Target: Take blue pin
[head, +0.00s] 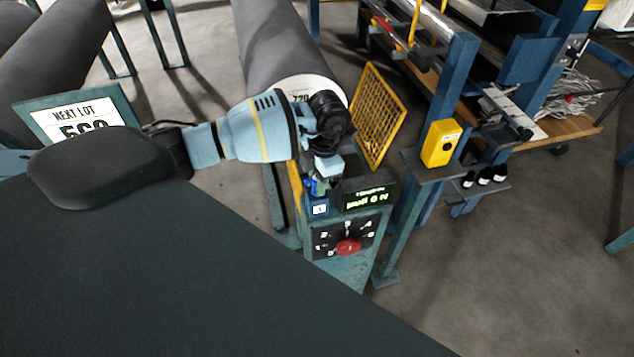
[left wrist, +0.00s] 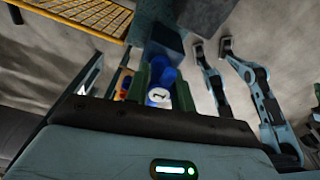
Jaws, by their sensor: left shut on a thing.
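The blue pin (left wrist: 160,84) shows in the left wrist view as a blue round piece with a white end face bearing a dark mark. It sits between the two green fingers of my left gripper (left wrist: 159,88), which is shut on it. In the head view my left gripper (head: 319,182) is over the control stand, just left of the green-lit display (head: 367,199). A little blue (head: 309,186) shows by the fingers there, and most of the pin is hidden. My right gripper is in neither view.
The control stand (head: 325,243) carries a dial panel with a red knob (head: 348,247). A yellow mesh guard (head: 379,117) stands behind it. A yellow box (head: 441,143) sits on a post to the right. A big grey roll (head: 280,45) lies behind my gripper. Open floor is at right.

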